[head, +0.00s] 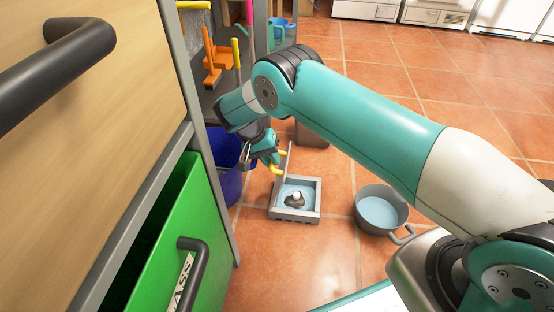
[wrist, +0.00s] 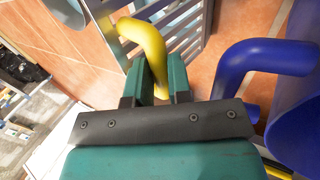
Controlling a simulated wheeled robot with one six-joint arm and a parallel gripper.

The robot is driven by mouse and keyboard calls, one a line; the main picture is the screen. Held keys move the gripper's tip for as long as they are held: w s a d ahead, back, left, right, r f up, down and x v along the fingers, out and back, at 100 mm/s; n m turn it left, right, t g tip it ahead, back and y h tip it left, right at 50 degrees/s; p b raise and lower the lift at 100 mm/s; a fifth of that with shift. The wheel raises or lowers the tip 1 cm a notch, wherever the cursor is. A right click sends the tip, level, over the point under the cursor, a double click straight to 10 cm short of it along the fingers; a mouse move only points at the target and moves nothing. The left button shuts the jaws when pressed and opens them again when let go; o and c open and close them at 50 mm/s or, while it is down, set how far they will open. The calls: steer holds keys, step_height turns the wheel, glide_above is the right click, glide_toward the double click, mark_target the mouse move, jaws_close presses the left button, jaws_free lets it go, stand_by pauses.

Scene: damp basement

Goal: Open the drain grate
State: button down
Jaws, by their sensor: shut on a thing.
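The drain (head: 311,213) is a grey square frame in the tiled floor, with pale blue water and a grey, white-topped object inside. Its slatted grate (head: 288,161) stands raised, roughly upright, at the drain's left side, seen nearly edge-on. The grate's slats (wrist: 190,22) also show in the wrist view, behind a bent yellow handle (wrist: 148,42). My gripper (head: 271,161) is at the grate's left side. In the wrist view, my gripper's teal fingers (wrist: 156,84) are shut on the yellow handle. The handle's lower part is hidden between the fingers.
A blue bin (head: 230,183) stands close left of my gripper; its blue handle (wrist: 262,58) is near the fingers in the wrist view. A grey pot (head: 404,219) with pale blue contents stands right of the drain. An open green drawer (head: 185,220) fills the lower left.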

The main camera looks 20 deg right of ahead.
steer(key=shift+f, duration=0.4)
steer(key=c, duration=1.1)
jaws_free()
steer(key=shift+o, duration=0.2)
steer(key=shift+r, duration=0.1)
steer(key=p+v, duration=0.3)
steer(key=v, duration=0.4)
steer(key=shift+r, duration=0.2)
steer(key=shift+w+a, duration=0.1)
steer(key=shift+a, duration=0.05)
steer(key=shift+c, duration=0.2)
